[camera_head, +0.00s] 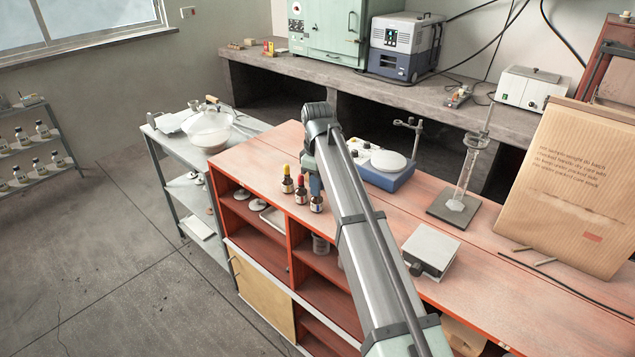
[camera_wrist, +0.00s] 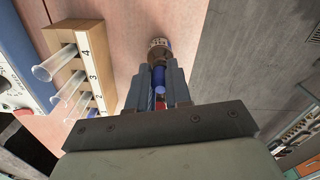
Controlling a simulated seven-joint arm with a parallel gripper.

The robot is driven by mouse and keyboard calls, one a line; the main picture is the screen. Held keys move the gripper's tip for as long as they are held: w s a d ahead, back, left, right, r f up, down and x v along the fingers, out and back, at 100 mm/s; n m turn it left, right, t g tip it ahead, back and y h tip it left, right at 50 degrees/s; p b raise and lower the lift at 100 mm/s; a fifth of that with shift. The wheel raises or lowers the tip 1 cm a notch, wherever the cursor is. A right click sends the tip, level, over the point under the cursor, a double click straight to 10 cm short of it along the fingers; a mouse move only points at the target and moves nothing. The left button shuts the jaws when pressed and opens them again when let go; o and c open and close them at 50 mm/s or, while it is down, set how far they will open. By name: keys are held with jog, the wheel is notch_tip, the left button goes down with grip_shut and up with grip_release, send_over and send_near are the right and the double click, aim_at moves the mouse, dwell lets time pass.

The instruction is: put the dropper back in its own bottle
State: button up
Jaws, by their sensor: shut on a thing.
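My gripper (camera_head: 315,178) is low over the left front edge of the red-topped bench, partly hidden by my arm. In the wrist view my gripper (camera_wrist: 161,78) is shut on a dropper with a blue bulb (camera_wrist: 160,74).
A numbered wooden rack (camera_wrist: 72,72) with glass tubes stands close to the left of my gripper in the wrist view. A blue-and-white device (camera_head: 385,168) is behind. The bench edge drops off just in front of the bottles.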

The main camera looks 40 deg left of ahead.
jog(key=o, duration=1.1)
jog(key=shift+r, duration=0.15)
jog(key=shift+r, duration=3.4)
jog(key=shift+f, duration=0.1)
